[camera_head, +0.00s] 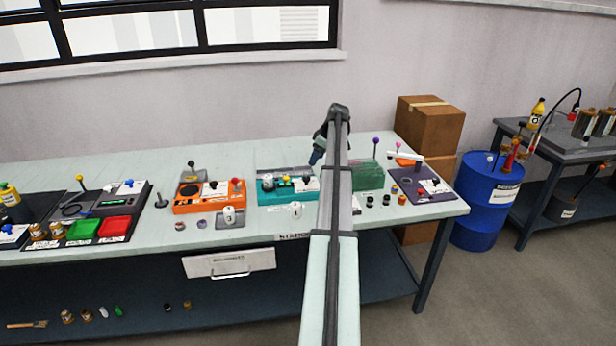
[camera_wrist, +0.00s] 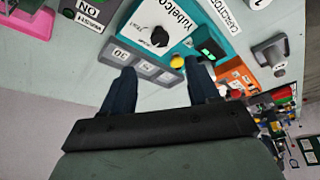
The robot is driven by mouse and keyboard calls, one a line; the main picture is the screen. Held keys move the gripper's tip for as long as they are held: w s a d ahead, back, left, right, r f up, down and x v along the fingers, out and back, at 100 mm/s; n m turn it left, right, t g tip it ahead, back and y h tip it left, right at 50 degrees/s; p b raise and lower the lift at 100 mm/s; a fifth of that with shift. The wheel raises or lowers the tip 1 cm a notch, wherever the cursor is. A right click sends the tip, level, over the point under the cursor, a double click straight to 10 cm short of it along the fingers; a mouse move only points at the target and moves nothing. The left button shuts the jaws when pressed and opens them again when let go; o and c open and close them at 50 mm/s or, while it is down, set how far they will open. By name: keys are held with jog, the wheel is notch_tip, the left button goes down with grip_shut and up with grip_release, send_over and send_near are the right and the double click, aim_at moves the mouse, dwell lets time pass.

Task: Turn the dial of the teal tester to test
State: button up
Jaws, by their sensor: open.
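The teal tester (camera_head: 262,197) stands on the long table, left of my arm in the head view. In the wrist view the teal tester (camera_wrist: 222,35) lies beyond my fingertips. Its black dial (camera_wrist: 160,37) sits on a white label plate; the dial's setting is too small to read. A yellow knob (camera_wrist: 177,62) and a small green display (camera_wrist: 208,45) are beside it. My gripper (camera_wrist: 161,68) is open and empty, its two dark fingers apart, short of the dial and not touching it. In the head view my gripper (camera_head: 317,157) is above the tester's back right, partly hidden by my arm.
A grey numbered strip (camera_wrist: 145,68) runs along the tester's near edge in the wrist view. An orange tester (camera_head: 187,207) is to its left in the head view. A translucent green box (camera_head: 368,177) and a purple unit (camera_head: 420,193) stand to the right, with small parts between.

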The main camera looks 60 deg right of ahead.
aim_at(306, 178)
jog(key=x, duration=1.1)
jog(key=shift+r, duration=0.1)
jog(key=shift+c, duration=0.4)
jog(key=c, duration=0.9)
jog(key=shift+c, duration=0.2)
jog(key=m, duration=0.2)
jog(key=m+h, duration=0.1)
jog(key=m, duration=0.1)
jog(key=m+h, duration=0.1)
jog(key=shift+a+m, duration=0.3)
jog(key=shift+m, duration=0.1)
jog(key=m+h, duration=0.1)
jog(key=m, duration=0.2)
jog(key=m+g+h, duration=0.1)
jog(key=m, duration=0.2)
jog(key=shift+w+g, duration=0.25)
jog(key=shift+g, duration=0.05)
